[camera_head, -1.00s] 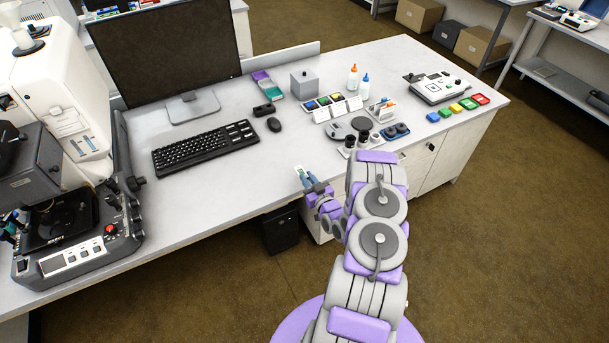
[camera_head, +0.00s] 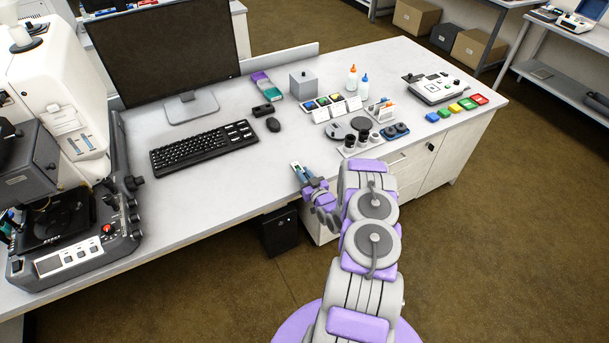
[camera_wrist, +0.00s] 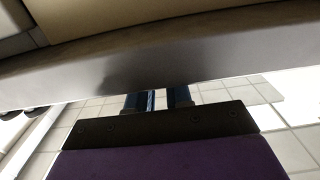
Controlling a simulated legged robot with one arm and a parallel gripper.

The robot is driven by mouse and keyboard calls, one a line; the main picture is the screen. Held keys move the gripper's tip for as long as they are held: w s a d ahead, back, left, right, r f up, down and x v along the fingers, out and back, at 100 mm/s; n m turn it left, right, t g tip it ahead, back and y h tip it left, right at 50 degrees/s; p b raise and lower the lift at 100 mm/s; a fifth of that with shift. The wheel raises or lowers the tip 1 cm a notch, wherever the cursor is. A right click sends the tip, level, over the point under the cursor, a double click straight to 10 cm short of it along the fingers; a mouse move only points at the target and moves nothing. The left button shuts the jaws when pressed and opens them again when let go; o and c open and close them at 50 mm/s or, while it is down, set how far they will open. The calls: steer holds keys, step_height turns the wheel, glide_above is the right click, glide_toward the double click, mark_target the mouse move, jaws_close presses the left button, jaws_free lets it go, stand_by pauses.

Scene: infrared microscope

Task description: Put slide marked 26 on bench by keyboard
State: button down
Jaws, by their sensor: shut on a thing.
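My gripper (camera_head: 302,174) is shut on a small, thin slide (camera_head: 295,166) at the bench's front edge, to the right of the keyboard. The slide looks pale with a dark teal part; its mark is too small to read. I cannot tell whether it touches the bench top. The black keyboard (camera_head: 203,148) lies on the white bench (camera_head: 235,192), in front of the monitor. In the wrist view my gripper's blue fingers (camera_wrist: 156,99) show beyond the dark palm; a grey band hides their tips.
A mouse (camera_head: 273,125) lies right of the keyboard. Holders and small parts (camera_head: 362,140) stand right of my gripper. A microscope unit (camera_head: 75,235) fills the left end. The bench in front of the keyboard is clear.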

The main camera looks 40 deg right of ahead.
steer(key=shift+f, duration=0.1)
steer(key=c, duration=1.4)
jaws_free()
steer(key=o, duration=0.4)
steer(key=shift+d+f, duration=0.1)
steer(key=shift+d, duration=0.05)
steer(key=shift+c, duration=0.2)
